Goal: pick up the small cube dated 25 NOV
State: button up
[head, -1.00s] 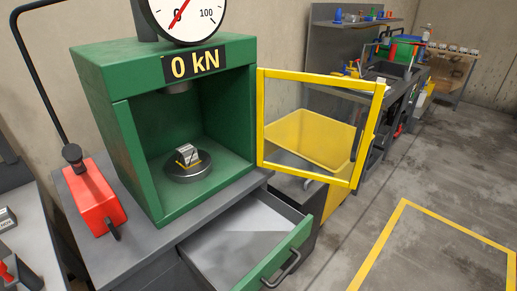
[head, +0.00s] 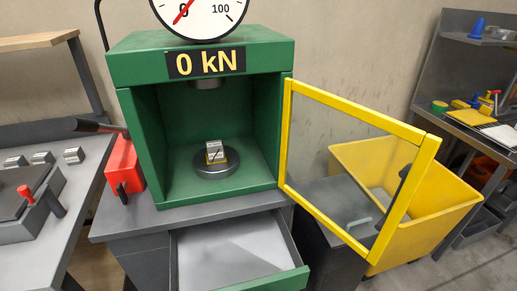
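A small grey cube (head: 215,151) with a pale label on top sits on the round steel platen (head: 215,170) inside the green press (head: 125,71). Its label is too small to read. Several more small grey cubes (head: 74,155) stand in a row on the left bench; their labels cannot be read either. I cannot tell which cube is dated 25 NOV. My gripper is not in view.
The press's yellow-framed clear door (head: 285,130) stands open to the right, in front of a yellow bin (head: 440,218). An open drawer (head: 225,250) juts out below the press. A red pump unit (head: 122,165) stands left of the press. The dial reads near zero.

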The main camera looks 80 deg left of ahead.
aim_at(215, 151)
jog(key=i, duration=0.75)
jog(key=u, duration=3.35)
jog(key=i, duration=0.5)
